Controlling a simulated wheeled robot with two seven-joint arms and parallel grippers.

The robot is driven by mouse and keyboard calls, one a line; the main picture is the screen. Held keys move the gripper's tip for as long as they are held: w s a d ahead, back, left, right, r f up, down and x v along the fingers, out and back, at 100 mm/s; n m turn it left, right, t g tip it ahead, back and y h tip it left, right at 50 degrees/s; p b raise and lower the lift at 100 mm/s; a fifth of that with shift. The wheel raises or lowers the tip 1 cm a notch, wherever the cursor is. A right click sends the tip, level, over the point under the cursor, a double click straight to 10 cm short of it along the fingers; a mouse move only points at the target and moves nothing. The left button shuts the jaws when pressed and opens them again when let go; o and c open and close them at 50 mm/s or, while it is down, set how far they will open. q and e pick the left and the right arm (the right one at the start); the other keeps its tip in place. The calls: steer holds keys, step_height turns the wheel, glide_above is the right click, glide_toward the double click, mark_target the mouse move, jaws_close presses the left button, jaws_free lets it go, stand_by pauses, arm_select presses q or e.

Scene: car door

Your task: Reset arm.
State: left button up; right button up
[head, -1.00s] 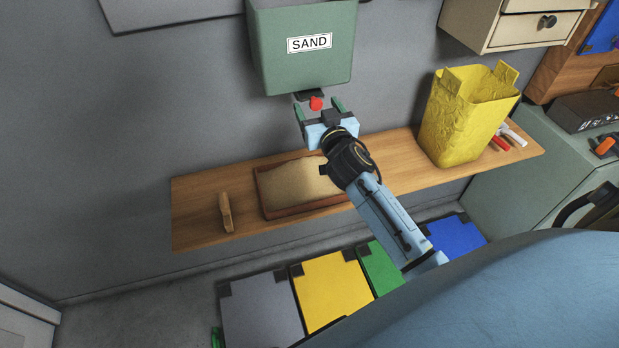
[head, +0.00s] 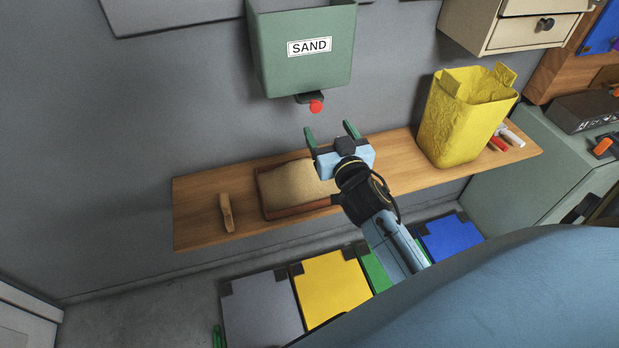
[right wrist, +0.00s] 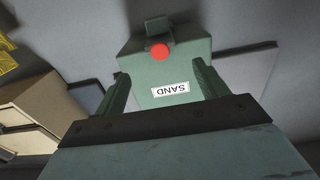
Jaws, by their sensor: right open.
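My right gripper (head: 331,132) is open and empty, below and slightly right of the red knob (head: 316,107) under the green sand bin (head: 300,65). Its fingers stand apart from the knob. In the right wrist view the open fingers (right wrist: 161,88) frame the bin (right wrist: 190,62), with its upside-down label and the red knob (right wrist: 160,52). A tray filled with sand (head: 294,186) sits on the wooden shelf below, partly covered by my right gripper. My left gripper is not in view.
The wooden shelf (head: 195,210) also holds a small wooden tool (head: 226,212) and a yellow bag (head: 455,125). A beige drawer cabinet (head: 500,28) hangs at the upper right. Colored bin lids (head: 330,285) lie below the shelf. The shelf's left end is mostly clear.

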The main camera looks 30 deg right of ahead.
steer(key=shift+f, duration=0.1)
stand_by(0.3)
steer(key=s+a+f+n+g+y+b, duration=0.1)
steer(key=s+a+f+g+b, duration=0.2)
steer(key=f, duration=1.1)
steer(key=s+a+f+n+g+y+b, duration=0.15)
steer(key=s+f, duration=0.35)
steer(key=f, duration=0.8)
steer(key=s+a+f+g+y+b, duration=0.1)
steer(key=s+f+g+b, duration=0.3)
steer(key=f, duration=1)
steer(key=s+a+f+n+g+b, duration=0.1)
steer(key=s+f+g+b, duration=0.2)
steer(key=s+f, duration=0.9)
steer(key=s+f+n+g+b, duration=0.1)
steer(key=s+f+g+b, duration=0.2)
steer(key=s+f, duration=0.9)
steer(key=s+g, duration=0.2)
steer(key=s, duration=0.6)
steer(key=shift+a+f+b, duration=0.15)
steer(key=shift+a+b, duration=0.25)
steer(key=shift+n+y, duration=0.25)
